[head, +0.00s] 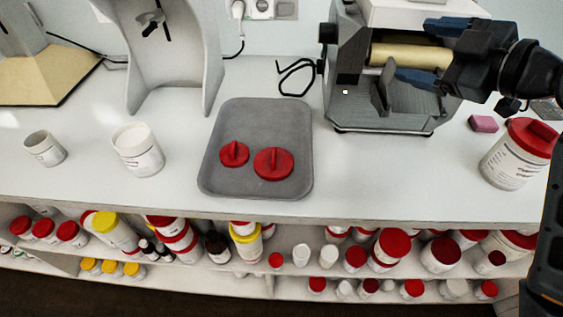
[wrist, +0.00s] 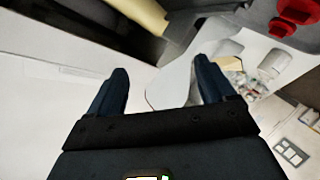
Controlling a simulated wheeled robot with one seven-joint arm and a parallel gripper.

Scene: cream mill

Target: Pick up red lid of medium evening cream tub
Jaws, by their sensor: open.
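Two red lids with raised grip bars lie on a grey tray. The larger lid (head: 273,164), which looks like the medium one, is at the right, and the smaller lid (head: 234,154) is at the left. An open white tub (head: 138,152) of medium size stands left of the tray. In the head view my gripper (head: 425,52) is at the upper right, in front of the mill and away from the lids. In the wrist view its dark blue fingers (wrist: 160,82) are apart with nothing held. Red lids (wrist: 297,12) show at that view's upper right corner.
The grey tray (head: 218,180) lies mid-counter. A smaller open tub (head: 45,149) stands far left. A large tub (head: 509,165) with a red lid and a pink block (head: 483,124) are at the right. The mill (head: 345,95) stands behind. Shelves below hold several tubs.

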